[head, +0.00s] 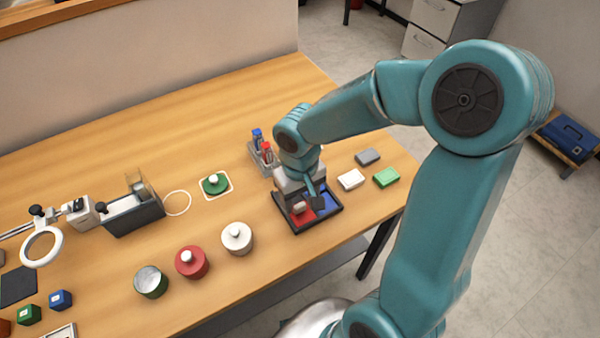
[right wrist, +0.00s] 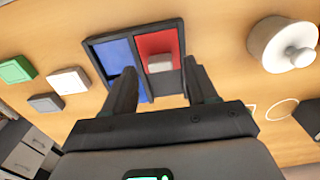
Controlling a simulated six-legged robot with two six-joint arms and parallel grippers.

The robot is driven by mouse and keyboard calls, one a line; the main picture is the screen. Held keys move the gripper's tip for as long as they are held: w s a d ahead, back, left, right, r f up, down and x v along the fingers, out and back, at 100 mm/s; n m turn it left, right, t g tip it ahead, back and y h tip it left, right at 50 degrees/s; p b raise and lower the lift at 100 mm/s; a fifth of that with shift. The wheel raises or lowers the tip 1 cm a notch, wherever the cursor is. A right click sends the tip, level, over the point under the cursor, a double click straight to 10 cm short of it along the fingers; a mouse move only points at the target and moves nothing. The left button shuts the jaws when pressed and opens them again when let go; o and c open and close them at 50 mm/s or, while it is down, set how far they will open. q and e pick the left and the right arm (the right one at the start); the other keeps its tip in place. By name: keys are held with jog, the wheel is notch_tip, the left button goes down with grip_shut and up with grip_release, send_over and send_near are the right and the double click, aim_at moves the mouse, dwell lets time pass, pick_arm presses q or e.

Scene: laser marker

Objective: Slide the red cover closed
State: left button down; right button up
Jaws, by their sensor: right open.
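A black-framed tray (head: 336,212) on the table has a red side (head: 303,219) and a blue side (head: 327,202). The red side (right wrist: 158,43) and blue side (right wrist: 115,55) also show in the right wrist view. I cannot tell whether the red side is a sliding cover or a fixed floor. A small pale block (right wrist: 160,62) sits on the red side. My right gripper (right wrist: 162,92) is open over the tray, one finger on each side of the block in that view; contact is unclear. My left gripper is not in view.
White (head: 351,180), grey (head: 367,157) and green (head: 386,178) blocks lie right. A bottle rack (head: 258,162) stands behind.

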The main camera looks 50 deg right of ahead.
aim_at(301, 206)
notch_tip(301, 206, up, 14)
jog(key=shift+r+p, duration=0.2)
jog(key=shift+p, duration=0.2)
jog(key=shift+s, duration=0.1)
dwell(0.3)
